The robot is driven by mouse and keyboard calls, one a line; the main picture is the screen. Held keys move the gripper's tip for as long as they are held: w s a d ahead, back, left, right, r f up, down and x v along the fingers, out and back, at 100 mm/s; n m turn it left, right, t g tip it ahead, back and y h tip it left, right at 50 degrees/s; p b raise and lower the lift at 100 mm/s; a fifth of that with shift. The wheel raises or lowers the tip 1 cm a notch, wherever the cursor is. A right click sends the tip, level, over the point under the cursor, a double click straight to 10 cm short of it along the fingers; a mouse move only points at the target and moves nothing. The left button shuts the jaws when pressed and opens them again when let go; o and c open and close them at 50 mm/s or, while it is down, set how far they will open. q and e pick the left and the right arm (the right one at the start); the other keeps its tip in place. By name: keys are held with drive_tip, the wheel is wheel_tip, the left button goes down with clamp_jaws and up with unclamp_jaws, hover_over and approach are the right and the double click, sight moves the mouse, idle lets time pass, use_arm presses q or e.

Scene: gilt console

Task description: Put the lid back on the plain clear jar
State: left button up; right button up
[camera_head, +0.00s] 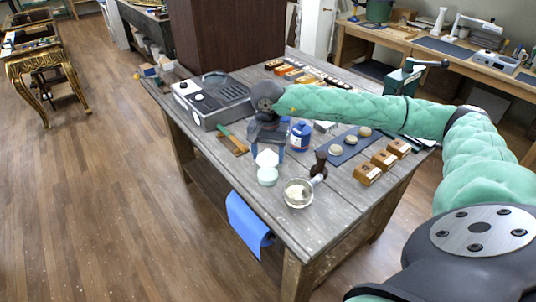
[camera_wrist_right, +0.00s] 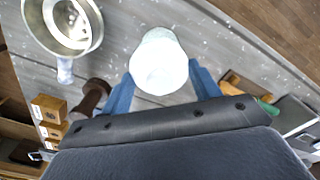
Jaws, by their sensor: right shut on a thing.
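My right gripper (camera_head: 267,151) hangs over the table with its blue fingers pointing down. It is shut on a whitish lid (camera_head: 267,158). In the right wrist view the pale rounded shape of lid and jar (camera_wrist_right: 159,62) shows between the two blue fingers. The pale, translucent jar (camera_head: 267,176) stands upright on the table directly below the lid. The lid is at or just above the jar's mouth; I cannot tell whether they touch. My left gripper is not in view.
A blue bottle (camera_head: 300,136) is behind the gripper. A green-handled brush (camera_head: 233,140) lies left. Bare tabletop (camera_head: 330,215) is at front right.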

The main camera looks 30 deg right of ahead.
idle(0.4)
drive_tip(key=o, duration=1.3)
drive_tip(key=shift+r+p, duration=0.4)
drive_tip(key=shift+r, duration=3.1)
clamp_jaws()
drive_tip(key=shift+f+b, duration=2.1)
drive_tip(key=shift+f, duration=0.05)
